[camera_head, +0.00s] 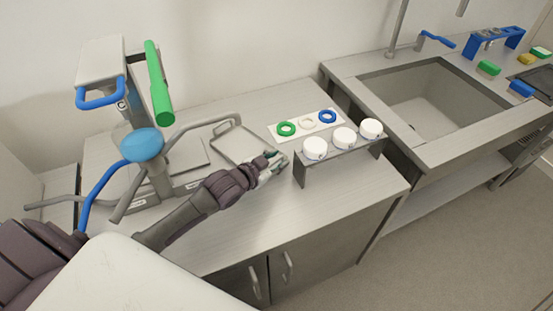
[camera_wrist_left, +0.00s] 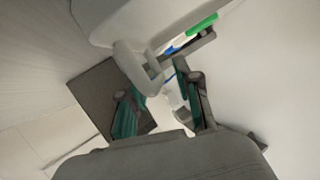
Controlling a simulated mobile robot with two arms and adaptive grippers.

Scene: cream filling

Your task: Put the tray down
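The grey rectangular tray (camera_head: 236,160) lies on the left part of the counter, beside the filling machine, and looks flat on the surface. My left gripper (camera_head: 272,167) is at the tray's near right corner. In the left wrist view the tray (camera_wrist_left: 125,22) fills the top, and its handle loop (camera_wrist_left: 128,60) reaches down toward my fingers. The left gripper's two fingers (camera_wrist_left: 160,98) stand apart with a gap between them, the loop's end close to one fingertip. My right gripper is not in view.
The filling machine (camera_head: 150,145), with a green cylinder (camera_head: 158,85), stands left on the counter (camera_head: 290,205). A white plate with rings (camera_head: 307,122) lies beyond my gripper. A grey rack (camera_head: 345,152) with white round containers is to the right, then a sink (camera_head: 430,98).

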